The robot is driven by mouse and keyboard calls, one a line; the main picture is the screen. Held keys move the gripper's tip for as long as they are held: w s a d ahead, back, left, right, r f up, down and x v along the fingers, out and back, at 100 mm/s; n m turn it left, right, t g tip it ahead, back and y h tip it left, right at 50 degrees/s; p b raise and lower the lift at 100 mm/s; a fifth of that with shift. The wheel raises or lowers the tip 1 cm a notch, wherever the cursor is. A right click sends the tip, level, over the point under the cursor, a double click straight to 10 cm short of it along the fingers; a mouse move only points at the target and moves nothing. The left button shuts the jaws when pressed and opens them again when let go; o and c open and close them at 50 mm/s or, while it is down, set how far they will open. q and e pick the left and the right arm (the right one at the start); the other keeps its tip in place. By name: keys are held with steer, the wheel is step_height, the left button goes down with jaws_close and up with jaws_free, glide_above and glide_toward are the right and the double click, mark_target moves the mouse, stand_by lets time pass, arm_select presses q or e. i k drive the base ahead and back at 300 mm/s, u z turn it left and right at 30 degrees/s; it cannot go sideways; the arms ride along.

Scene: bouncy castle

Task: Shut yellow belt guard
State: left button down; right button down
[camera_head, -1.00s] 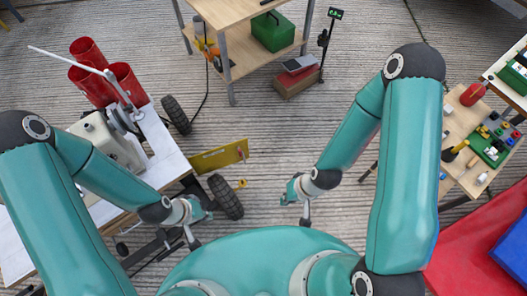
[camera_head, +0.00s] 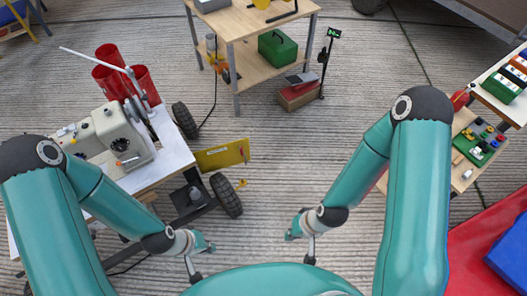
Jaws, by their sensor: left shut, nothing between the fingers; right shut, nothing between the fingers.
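The yellow belt guard (camera_head: 222,155) is a flat yellow panel in the head view. It sticks out to the right from beside the white-topped sewing table, above a black wheel. It stands swung out, away from the table. My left gripper (camera_head: 208,245) is shut and empty, below the guard and the wheel and apart from them. My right gripper (camera_head: 291,236) is shut and empty over bare floor, to the lower right of the guard. The guard's hinge side is too small to make out.
A sewing machine (camera_head: 112,140) stands on the white table (camera_head: 172,150), with red cylinders (camera_head: 108,80) behind. Black wheels (camera_head: 226,195) flank the guard. A wooden workbench (camera_head: 252,22) stands at the back. A red mat (camera_head: 470,245) lies at the right. The middle floor is clear.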

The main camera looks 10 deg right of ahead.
mark_target(218, 157)
steer(key=u, duration=0.2)
steer(key=i, duration=0.85)
steer(key=z, duration=0.1)
